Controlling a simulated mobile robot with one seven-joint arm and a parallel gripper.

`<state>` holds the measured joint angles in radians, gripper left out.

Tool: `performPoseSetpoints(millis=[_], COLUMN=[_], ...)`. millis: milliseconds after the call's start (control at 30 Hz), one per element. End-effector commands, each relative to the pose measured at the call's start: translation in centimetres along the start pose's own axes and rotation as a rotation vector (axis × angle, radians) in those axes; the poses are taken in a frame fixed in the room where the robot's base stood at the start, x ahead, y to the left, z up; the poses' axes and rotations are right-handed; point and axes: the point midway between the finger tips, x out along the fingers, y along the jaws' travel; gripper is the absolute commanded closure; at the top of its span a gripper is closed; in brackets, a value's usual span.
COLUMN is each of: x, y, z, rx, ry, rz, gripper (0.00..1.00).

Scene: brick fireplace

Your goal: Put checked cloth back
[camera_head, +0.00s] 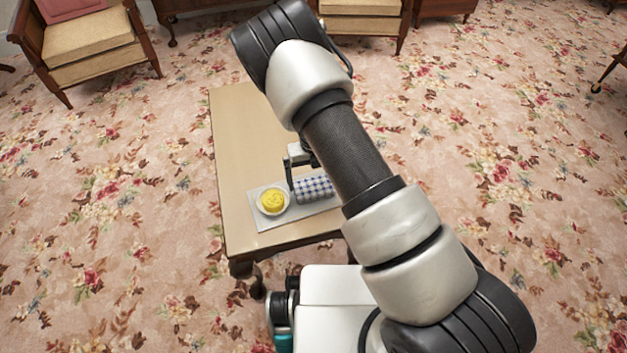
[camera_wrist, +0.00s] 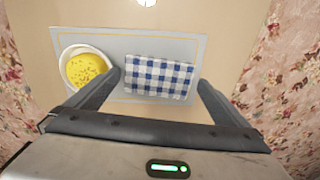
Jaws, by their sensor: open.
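A blue and white checked cloth (camera_head: 314,189) lies folded on a pale grey tray (camera_head: 282,218) on the table. It also shows in the wrist view (camera_wrist: 159,78), on the right part of the tray (camera_wrist: 186,40). A white bowl with yellow contents (camera_head: 272,200) sits beside it, on the left of the tray. My gripper (camera_wrist: 162,85) is open and empty, with one finger on each side of the cloth in the wrist view. The left finger is near the bowl's edge. Whether the fingers touch the cloth or hover above it, I cannot tell. My arm hides part of the tray in the head view.
The low wooden table (camera_head: 243,125) has free top behind the tray. An armchair (camera_head: 93,48) stands far left. Floral carpet (camera_head: 120,190) surrounds the table.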

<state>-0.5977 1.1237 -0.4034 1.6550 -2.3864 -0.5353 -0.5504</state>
Motion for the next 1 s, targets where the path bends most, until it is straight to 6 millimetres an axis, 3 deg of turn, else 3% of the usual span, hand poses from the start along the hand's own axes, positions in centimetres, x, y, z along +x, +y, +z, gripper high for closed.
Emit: performPoseSetpoints(millis=[33,100,300,433,633,767,867,933,1000], x=[-1.7,-3.3,-7.1,-8.6,-9.3,-11.4,-16.5,-22.1,-28.4], y=[0.1,0.1,0.1,0.1,0.1,0.3,0.2,-1.0,-3.5], z=[0.1,0.1,0.0,0.0,0.0,1.8,5.5,8.4,10.1], rx=[-0.002,-0.002,-0.001,-0.001,0.001,0.091,0.307,0.536,0.804], ry=[-0.003,-0.003,-0.001,-0.001,0.0,-0.08,-0.251,-0.408,-0.56], rz=[0.001,0.0,0.001,0.0,0.001,0.041,0.13,0.214,0.301], gripper=[0.0,0.0,0.0,0.0,0.0,0.0,0.0,0.0,0.0])
